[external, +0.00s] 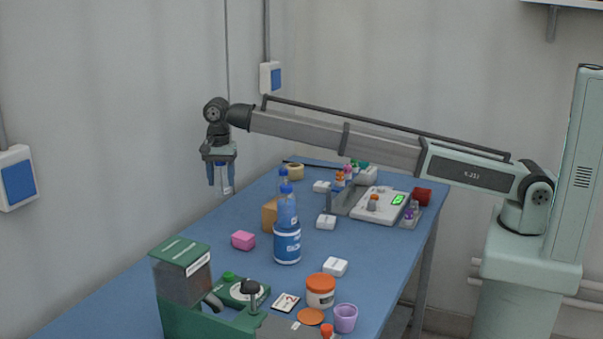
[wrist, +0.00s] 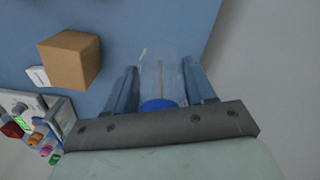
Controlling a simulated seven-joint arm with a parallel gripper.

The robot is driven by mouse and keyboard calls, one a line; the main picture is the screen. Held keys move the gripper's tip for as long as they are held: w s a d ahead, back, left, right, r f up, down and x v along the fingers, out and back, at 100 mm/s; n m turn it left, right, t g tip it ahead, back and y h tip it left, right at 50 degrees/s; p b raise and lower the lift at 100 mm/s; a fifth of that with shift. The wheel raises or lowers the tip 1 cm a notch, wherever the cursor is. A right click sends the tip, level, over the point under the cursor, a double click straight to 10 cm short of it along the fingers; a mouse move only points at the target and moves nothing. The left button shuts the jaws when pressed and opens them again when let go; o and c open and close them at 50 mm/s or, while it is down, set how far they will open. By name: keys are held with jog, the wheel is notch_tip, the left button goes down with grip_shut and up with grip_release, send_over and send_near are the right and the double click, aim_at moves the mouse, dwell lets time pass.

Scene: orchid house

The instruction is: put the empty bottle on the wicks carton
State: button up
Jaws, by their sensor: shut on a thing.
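My gripper (external: 221,180) is shut on a clear, empty-looking bottle with a blue cap, seen in the wrist view (wrist: 160,70) between the two fingers. In the external view the bottle (external: 225,186) is small and partly covered by the fingers. It hangs above the level of the table, near its far left edge. A plain brown carton (wrist: 70,60), likely the wicks carton, stands left of the gripper in the wrist view. In the external view the carton (external: 269,216) is partly hidden behind blue bottles. I see no label on it.
A clear blue bottle (external: 288,209) stands above a blue-labelled container (external: 287,243) beside the carton. A white device (external: 380,206) is at the right. The wall is close on the left.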

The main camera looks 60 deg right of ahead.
jog(key=s+d+r+n, duration=0.1)
jog(key=s+d+r, duration=0.25)
jog(key=s, duration=0.45)
jog(key=s+d+r, duration=0.3)
jog(key=s+r, duration=0.2)
jog(key=s, duration=0.3)
jog(key=shift+a+f, duration=0.15)
jog(key=shift+f, duration=2.4)
jog(key=shift+a+f, duration=0.15)
jog(key=shift+f, duration=2.4)
jog(key=shift+f, duration=0.1)
jog(key=o, duration=1)
notch_tip(320, 180, up, 12)
jog(key=shift+r, duration=0.1)
